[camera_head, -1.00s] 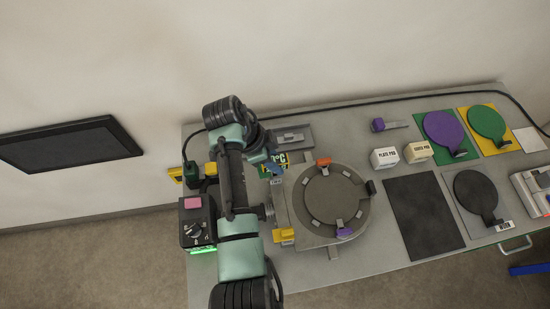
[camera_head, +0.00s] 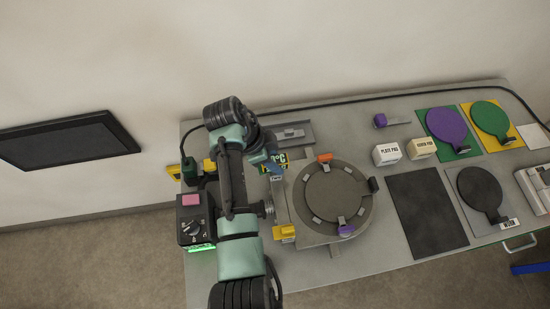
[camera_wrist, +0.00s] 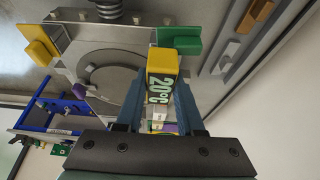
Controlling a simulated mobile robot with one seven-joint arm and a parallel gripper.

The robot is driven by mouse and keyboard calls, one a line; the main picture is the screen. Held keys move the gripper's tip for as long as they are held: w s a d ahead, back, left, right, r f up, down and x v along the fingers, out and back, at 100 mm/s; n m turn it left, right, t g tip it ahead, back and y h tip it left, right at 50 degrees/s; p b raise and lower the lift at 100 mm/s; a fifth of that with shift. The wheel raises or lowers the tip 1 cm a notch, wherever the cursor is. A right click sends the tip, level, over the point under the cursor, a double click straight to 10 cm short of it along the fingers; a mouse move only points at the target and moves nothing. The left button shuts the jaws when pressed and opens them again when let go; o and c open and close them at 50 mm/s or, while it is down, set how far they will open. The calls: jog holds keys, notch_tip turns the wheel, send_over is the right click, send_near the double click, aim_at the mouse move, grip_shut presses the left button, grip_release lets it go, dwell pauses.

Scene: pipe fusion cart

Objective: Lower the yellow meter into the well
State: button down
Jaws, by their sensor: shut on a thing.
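The yellow meter (camera_wrist: 161,64) has a dark green face reading 20°C. In the wrist view it stands between the two blue fingers of my gripper (camera_wrist: 158,100), which is shut on it. In the head view the meter (camera_head: 281,158) shows only in part, behind the blue fingers of my gripper (camera_head: 268,164), at the left rear of the round grey fixture. My arm hides the area left of it. I cannot make out the well in either view, nor whether the meter's lower end touches anything.
The round fixture (camera_head: 340,233) carries orange, black, purple and yellow tabs around its rim. A grey tray (camera_head: 303,134) lies behind the meter. A black control box (camera_head: 189,239) stands left of my arm. Two small boxes (camera_head: 387,154) and several round paddles lie right.

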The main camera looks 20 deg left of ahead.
jog(key=shift+r+p, duration=1)
jog(key=shift+r, duration=0.05)
jog(key=shift+f+b, duration=0.75)
jog(key=shift+f, duration=0.35)
dwell(1.2)
jog(key=shift+c, duration=2.2)
grip_release()
jog(key=shift+r, duration=0.1)
jog(key=p+v, duration=0.1)
jog(key=v, duration=1.2)
